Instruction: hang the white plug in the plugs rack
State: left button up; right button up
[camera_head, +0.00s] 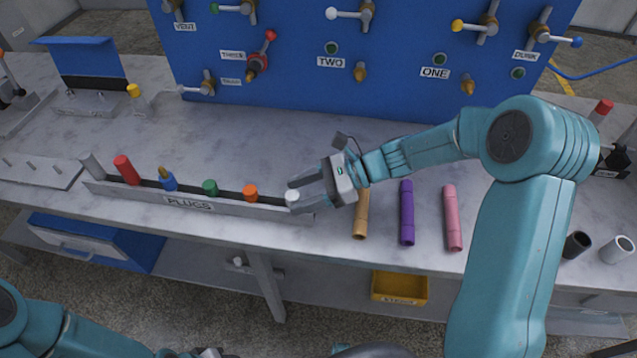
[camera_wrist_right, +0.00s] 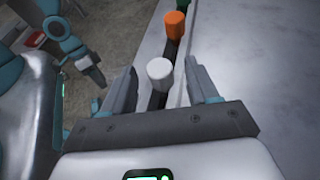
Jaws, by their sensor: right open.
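The white plug (camera_head: 292,196) stands at the right end of the plugs rack (camera_head: 235,210), a long low grey holder labelled PLUGS. In the right wrist view its white cap (camera_wrist_right: 160,70) shows between my fingers, with a gap on each side. My right gripper (camera_head: 300,190) is open around the plug at the rack's right end. The plug's lower part is hidden, so I cannot tell how it sits in the slot. My left gripper (camera_head: 205,353) is mostly cut off at the bottom edge. It also shows small in the right wrist view (camera_wrist_right: 97,77), its jaws unclear.
Orange (camera_head: 250,193), green (camera_head: 210,187), blue (camera_head: 168,181) and red (camera_head: 124,170) plugs stand in the rack, left of the white one. Tan (camera_head: 361,213), purple (camera_head: 407,213) and pink (camera_head: 452,218) tubes lie to the right. A blue valve panel (camera_head: 300,70) stands behind.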

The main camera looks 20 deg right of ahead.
jog(key=shift+d, duration=0.1)
jog(key=v, duration=1.6)
jog(key=shift+d, duration=0.1)
jog(key=shift+r, duration=0.1)
